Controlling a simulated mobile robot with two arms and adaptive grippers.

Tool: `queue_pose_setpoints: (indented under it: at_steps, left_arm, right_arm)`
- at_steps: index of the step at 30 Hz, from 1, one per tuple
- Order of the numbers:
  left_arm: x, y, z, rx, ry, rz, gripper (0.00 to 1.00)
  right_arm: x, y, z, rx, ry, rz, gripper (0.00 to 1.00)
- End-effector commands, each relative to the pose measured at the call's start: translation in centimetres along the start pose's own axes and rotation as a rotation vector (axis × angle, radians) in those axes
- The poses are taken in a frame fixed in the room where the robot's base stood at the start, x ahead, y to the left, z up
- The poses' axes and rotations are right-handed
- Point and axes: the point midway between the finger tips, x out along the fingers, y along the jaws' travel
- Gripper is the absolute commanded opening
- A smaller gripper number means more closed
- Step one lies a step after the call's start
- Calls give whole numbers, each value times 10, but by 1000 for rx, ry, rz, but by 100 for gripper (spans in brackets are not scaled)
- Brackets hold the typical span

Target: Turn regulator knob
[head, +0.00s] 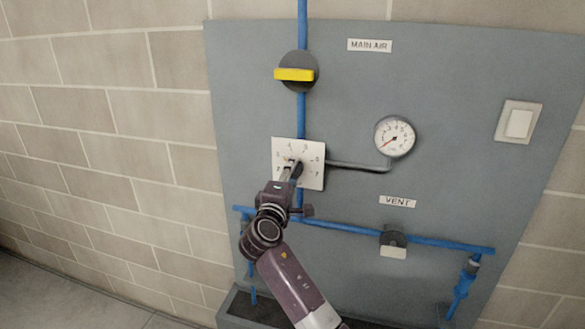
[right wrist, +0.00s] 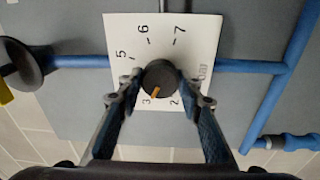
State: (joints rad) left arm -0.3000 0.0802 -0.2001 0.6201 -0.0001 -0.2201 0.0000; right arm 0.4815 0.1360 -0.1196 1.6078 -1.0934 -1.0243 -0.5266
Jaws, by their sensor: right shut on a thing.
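The regulator knob (right wrist: 160,76) is a dark round knob on a white numbered dial plate (right wrist: 165,30). In the right wrist view its orange mark points near the 3. In the head view the dial plate (head: 312,178) sits on the grey panel, with the knob mostly hidden behind my right gripper (head: 291,168). My right gripper, also in the right wrist view (right wrist: 160,92), is shut on the knob, one finger on each side. The pressure gauge (head: 395,137) right of the dial has a red needle pointing lower left. My left gripper is out of view.
The yellow-handled MAIN AIR valve (head: 295,74) is above the dial on the blue pipe, handle across the pipe. The VENT valve (head: 393,244) is on the lower blue pipe (head: 345,231). A white switch (head: 518,122) is at right. A dark trough (head: 240,309) lies below.

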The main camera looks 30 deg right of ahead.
Motion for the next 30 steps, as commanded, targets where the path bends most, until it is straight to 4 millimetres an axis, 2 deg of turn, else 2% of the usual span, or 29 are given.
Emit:
queue_pose_setpoints:
  at_steps: [18,19,21,23,30]
  left_arm:
    - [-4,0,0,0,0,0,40]
    - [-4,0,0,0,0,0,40]
    - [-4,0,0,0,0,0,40]
    - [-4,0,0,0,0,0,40]
    - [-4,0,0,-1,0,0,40]
  right_arm:
    - [0,-3,0,-41,2,-5,9]
    - [0,-3,0,-40,2,-5,37]
    - [0,-2,0,-40,2,-5,44]
    - [0,-2,0,-39,2,-4,51]
    - [0,-1,0,-38,2,-3,51]
